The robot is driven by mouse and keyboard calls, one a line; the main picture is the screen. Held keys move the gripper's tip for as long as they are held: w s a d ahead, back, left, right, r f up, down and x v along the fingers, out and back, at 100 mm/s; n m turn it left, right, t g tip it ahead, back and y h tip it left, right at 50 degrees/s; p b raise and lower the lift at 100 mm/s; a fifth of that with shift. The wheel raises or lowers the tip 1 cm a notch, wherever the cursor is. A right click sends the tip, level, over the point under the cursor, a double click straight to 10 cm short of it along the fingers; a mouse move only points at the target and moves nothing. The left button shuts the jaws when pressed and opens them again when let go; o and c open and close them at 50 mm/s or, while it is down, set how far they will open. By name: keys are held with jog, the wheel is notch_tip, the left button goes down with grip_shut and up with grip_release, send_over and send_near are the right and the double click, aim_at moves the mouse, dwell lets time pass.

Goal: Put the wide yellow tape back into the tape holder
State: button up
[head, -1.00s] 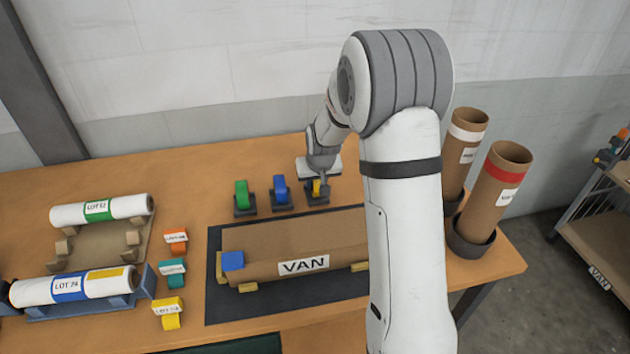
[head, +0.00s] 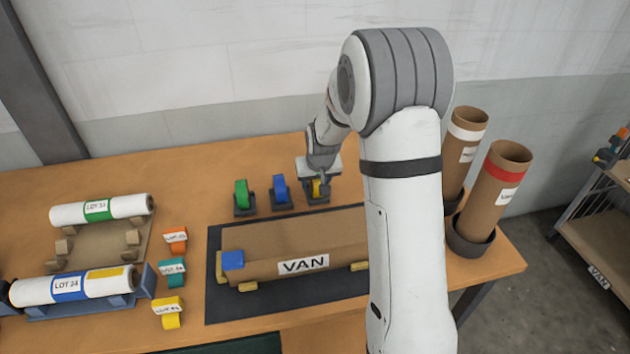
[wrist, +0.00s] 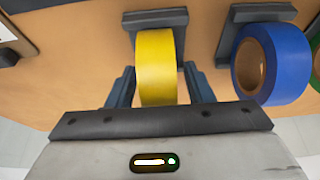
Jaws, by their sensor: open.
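The wide yellow tape (wrist: 156,68) stands upright in its dark tape holder (wrist: 160,18) in the wrist view. In the head view the yellow tape (head: 317,188) is partly hidden by my gripper (head: 322,178), and its holder (head: 315,200) is at the right end of a row. My gripper (wrist: 157,85) is open, with one finger on each side of the yellow tape. A small gap shows between the tape and each finger. How deep the tape sits in the holder is hard to tell.
A blue tape (head: 280,189) and a green tape (head: 242,194) stand in holders to the left. Upright tubes (head: 492,195) stand at the right. Bare tabletop lies behind the row.

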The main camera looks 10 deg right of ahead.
jog(key=v, duration=1.1)
jog(key=s+r+g, duration=0.1)
jog(key=s+r, duration=0.1)
jog(key=s, duration=1.2)
jog(key=s+r, duration=0.2)
jog(key=s, duration=1.2)
jog(key=shift+g+b, duration=0.4)
jog(key=shift+c, duration=0.2)
